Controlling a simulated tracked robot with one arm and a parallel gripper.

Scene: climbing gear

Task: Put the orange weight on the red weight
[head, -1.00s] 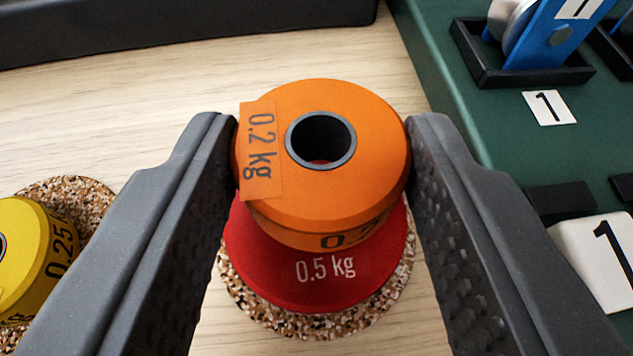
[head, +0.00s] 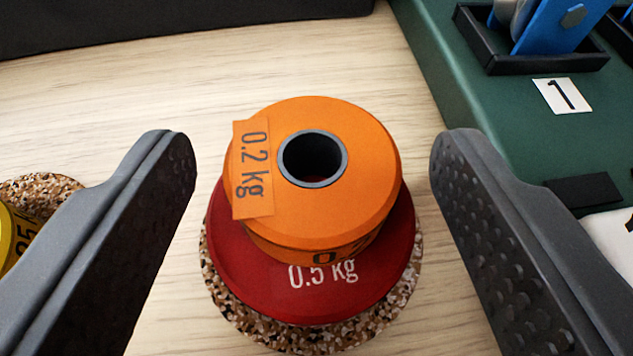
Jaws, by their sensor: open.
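The orange weight (head: 350,200), labelled 0.2 kg, rests on top of the red weight (head: 270,275), labelled 0.5 kg. It has a dark-rimmed centre hole and sits roughly centred on the red weight, whose wider rim shows around its front. The red weight stands on a round speckled cork mat (head: 290,338). My gripper (head: 313,160) is open, with one finger on each side of the orange weight and a clear gap on both sides. It holds nothing.
A yellow weight (head: 8,240) on another speckled mat (head: 45,188) is cut off at the left edge. A green board (head: 480,120) with a black tray (head: 545,62), a blue part (head: 550,25) and a "1" label (head: 562,96) lies at the right. A black edge (head: 170,25) runs along the back.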

